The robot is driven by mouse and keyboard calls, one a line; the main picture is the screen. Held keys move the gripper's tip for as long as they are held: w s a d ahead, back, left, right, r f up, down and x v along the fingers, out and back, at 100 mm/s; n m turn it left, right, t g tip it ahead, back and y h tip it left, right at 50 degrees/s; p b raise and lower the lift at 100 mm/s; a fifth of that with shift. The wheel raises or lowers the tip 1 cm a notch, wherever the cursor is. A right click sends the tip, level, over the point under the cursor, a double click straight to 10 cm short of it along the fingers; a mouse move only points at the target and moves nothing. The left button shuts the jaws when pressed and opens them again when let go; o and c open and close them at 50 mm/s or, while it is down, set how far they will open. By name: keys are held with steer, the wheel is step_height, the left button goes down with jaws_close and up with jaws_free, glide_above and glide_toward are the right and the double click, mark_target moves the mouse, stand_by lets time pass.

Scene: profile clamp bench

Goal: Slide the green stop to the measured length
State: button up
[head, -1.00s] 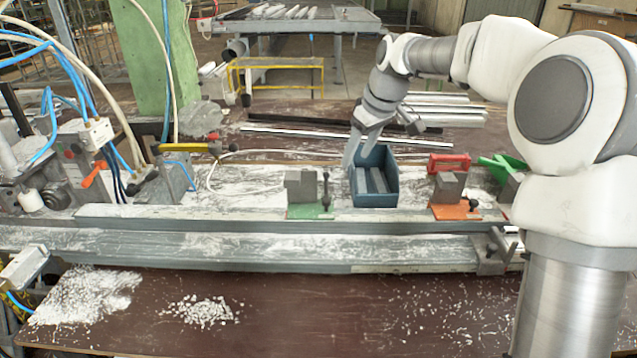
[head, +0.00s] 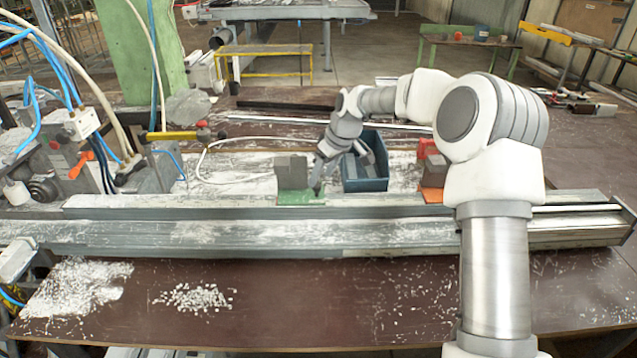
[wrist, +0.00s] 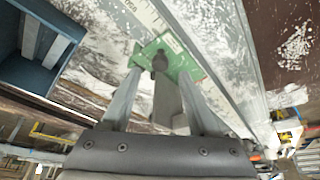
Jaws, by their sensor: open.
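The green stop, a grey block on a green base plate (head: 300,198), sits on the long grey rail (head: 190,206) behind the bench front. In the wrist view its green plate (wrist: 182,62) lies at upper middle, with a dark knob and grey block between my fingers. My gripper (head: 317,186) is open at the right side of the stop in the head view. In the wrist view my gripper (wrist: 162,78) has one finger on each side of the knob. Whether the fingers touch the stop I cannot tell. A scale strip (wrist: 147,16) runs along the rail beside the plate.
A blue bin (head: 366,184) with grey profile pieces stands just right of my gripper. An orange stop (head: 431,195) stands farther right, partly behind my arm. Hoses and a clamp machine (head: 70,160) fill the left. White chips (head: 195,297) lie on the front bench.

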mark_target(317, 185)
steer(key=shift+x, duration=1.9)
jaws_close()
